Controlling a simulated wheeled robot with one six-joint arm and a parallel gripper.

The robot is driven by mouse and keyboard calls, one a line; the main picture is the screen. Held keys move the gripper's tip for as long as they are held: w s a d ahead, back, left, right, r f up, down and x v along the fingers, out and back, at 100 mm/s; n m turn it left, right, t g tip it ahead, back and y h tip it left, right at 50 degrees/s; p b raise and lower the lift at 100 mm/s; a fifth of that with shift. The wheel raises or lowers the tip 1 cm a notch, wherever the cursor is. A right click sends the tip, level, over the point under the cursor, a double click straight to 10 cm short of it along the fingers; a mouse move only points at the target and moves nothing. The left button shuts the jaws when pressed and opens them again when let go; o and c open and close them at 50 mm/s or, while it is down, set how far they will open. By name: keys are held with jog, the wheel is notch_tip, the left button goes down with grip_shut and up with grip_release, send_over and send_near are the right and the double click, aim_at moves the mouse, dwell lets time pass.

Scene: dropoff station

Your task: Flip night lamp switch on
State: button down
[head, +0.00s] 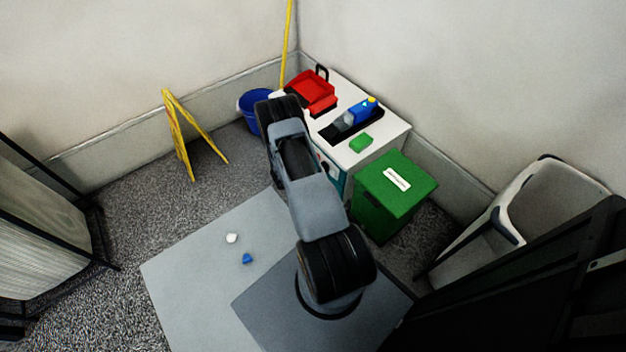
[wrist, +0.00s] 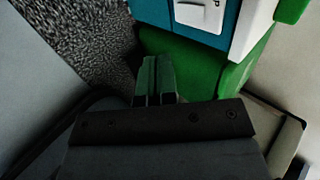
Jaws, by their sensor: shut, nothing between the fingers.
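My gripper (wrist: 156,72) is shut and empty in the wrist view, with its two fingers side by side. It is in front of a green surface, below and left of a teal and white cabinet front (wrist: 233,25). A white plate (wrist: 199,14) with a partly cut-off letter is on the teal front, above and right of the fingertips, apart from them. In the head view my arm hides the gripper and part of the cabinet front. A small dark and red detail (head: 326,167) shows there. I cannot make out a lamp or its switch.
A green bin (head: 388,203) stands close at right. A yellow floor sign (head: 180,135) and blue bucket (head: 246,105) are left.

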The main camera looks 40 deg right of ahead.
aim_at(333, 174)
jog(key=d+f+b, duration=0.3)
jog(key=d+f, duration=0.2)
jog(key=d, duration=0.3)
jog(key=shift+s+d+f+b, duration=0.3)
jog(key=shift+s+d, duration=0.05)
jog(key=shift+s, duration=0.1)
